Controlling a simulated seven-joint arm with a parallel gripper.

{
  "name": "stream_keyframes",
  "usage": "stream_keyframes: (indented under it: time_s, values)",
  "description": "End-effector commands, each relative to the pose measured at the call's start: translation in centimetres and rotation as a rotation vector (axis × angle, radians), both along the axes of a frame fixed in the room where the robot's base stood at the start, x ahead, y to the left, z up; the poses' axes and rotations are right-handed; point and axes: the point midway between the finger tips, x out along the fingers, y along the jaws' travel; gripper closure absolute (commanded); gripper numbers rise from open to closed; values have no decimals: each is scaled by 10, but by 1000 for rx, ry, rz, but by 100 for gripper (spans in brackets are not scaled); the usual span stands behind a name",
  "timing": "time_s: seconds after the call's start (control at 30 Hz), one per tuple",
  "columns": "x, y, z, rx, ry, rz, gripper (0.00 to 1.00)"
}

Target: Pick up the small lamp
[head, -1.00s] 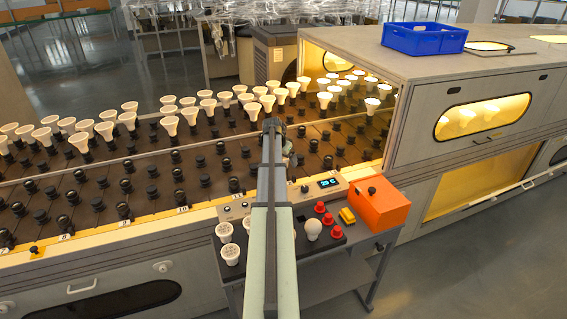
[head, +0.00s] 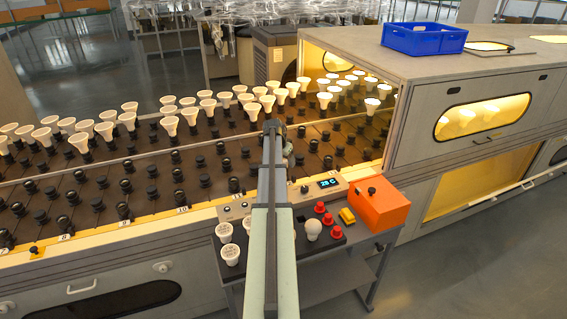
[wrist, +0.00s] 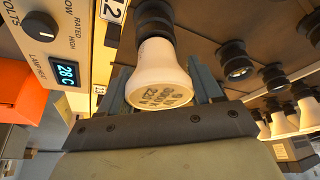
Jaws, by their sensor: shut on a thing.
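In the wrist view my gripper (wrist: 160,80) is shut on a white reflector lamp (wrist: 160,75), one finger on each side of its body. The lamp's printed round face is toward the camera, and its narrow end meets a black socket (wrist: 153,20) on the rack. I cannot tell whether it is fully seated. In the head view my arm hides the gripper and this lamp. A rounder white bulb (head: 313,230) stands on the small bench, to the right of my arm. Several white reflector lamps (head: 230,254) stand there to its left.
Sloping rack rows hold many black sockets (head: 98,203) and white lamps (head: 169,126). A control panel with a display (head: 329,183), red buttons (head: 337,232) and an orange box (head: 380,205) stand close to my arm. A lit oven housing (head: 470,75) rises at the right.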

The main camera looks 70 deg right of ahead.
Motion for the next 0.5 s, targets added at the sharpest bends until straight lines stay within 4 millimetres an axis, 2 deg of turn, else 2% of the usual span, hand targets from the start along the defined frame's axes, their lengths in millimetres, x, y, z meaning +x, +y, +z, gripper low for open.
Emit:
stream_keyframes:
  time_s: [0.27, 0.5]
  values:
    - [0, 0, 8, -1, 0, 0, 66]
    - [0, 0, 44, -1, -1, -1, 66]
